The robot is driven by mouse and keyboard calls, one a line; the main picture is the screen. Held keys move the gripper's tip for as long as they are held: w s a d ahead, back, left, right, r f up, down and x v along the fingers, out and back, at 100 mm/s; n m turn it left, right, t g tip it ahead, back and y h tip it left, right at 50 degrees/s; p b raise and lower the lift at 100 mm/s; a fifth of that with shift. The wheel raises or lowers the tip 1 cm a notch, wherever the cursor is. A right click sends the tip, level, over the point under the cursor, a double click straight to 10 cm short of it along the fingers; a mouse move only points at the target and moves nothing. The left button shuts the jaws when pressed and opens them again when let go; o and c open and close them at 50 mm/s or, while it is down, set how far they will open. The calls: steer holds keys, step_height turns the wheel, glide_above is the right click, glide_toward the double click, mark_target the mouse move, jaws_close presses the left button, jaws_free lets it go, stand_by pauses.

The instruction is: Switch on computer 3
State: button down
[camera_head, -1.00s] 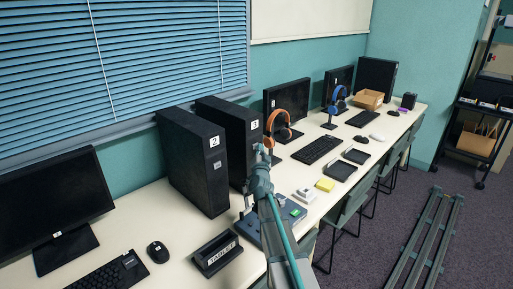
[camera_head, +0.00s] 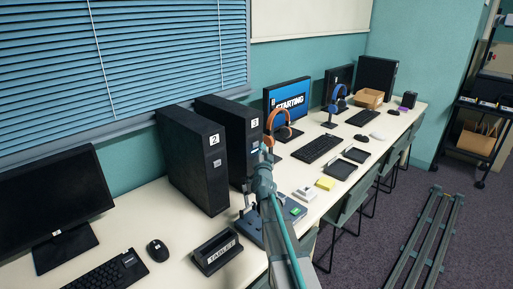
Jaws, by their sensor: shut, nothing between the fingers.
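Computer 3 (camera_head: 228,120) is a black tower with a white "3" label, standing on the long desk just right of computer 2 (camera_head: 195,160). A small light shows on its front panel. The monitor (camera_head: 288,95) to its right is lit blue and reads "STARTING". My gripper (camera_head: 264,152) is shut and empty, close to the lower front of computer 3. Whether it touches the tower cannot be told. My arm hides part of the desk in front of the tower.
An orange headphone set (camera_head: 278,125) on a stand is close to the right of my gripper. A tablet holder (camera_head: 217,252), a yellow note pad (camera_head: 325,184) and a keyboard (camera_head: 318,148) lie on the desk. Chairs (camera_head: 350,210) line its front edge. Floor rails (camera_head: 425,245) lie at right.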

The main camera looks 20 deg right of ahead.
steer(key=shift+s, duration=0.1)
steer(key=s+b, duration=0.1)
steer(key=s+d+b, duration=0.1)
steer(key=s, duration=0.1)
steer(key=s+d+b, duration=0.1)
steer(key=s+b, duration=0.1)
steer(key=shift+s+d, duration=0.2)
steer(key=shift+d, duration=0.05)
stand_by(0.4)
